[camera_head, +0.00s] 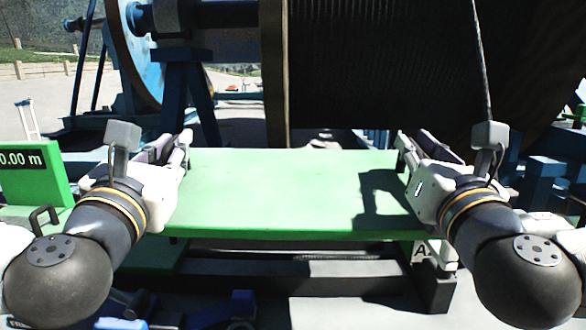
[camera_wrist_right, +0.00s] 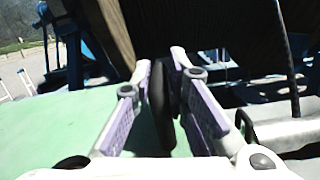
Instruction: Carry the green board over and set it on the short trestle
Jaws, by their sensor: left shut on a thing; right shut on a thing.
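The green board (camera_head: 290,185) lies flat across the middle of the head view, between my two grippers. My left gripper (camera_head: 180,146) is shut at its left edge. My right gripper (camera_head: 408,145) is shut at its right edge. In the right wrist view the fingers of my right gripper (camera_wrist_right: 165,75) close around a dark handle (camera_wrist_right: 161,110) beside the green surface. Below the board's front edge show dark beams (camera_head: 300,265) and a white post marked "A" (camera_head: 420,252). I cannot tell whether these are the short trestle or whether the board touches them.
A large cable reel (camera_head: 390,60) with a wooden flange (camera_head: 274,80) stands close behind the board. A cable (camera_head: 482,60) hangs down at the right. A green panel reading "0.00 m" (camera_head: 30,172) stands at the left. Blue frame parts (camera_head: 190,100) stand behind.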

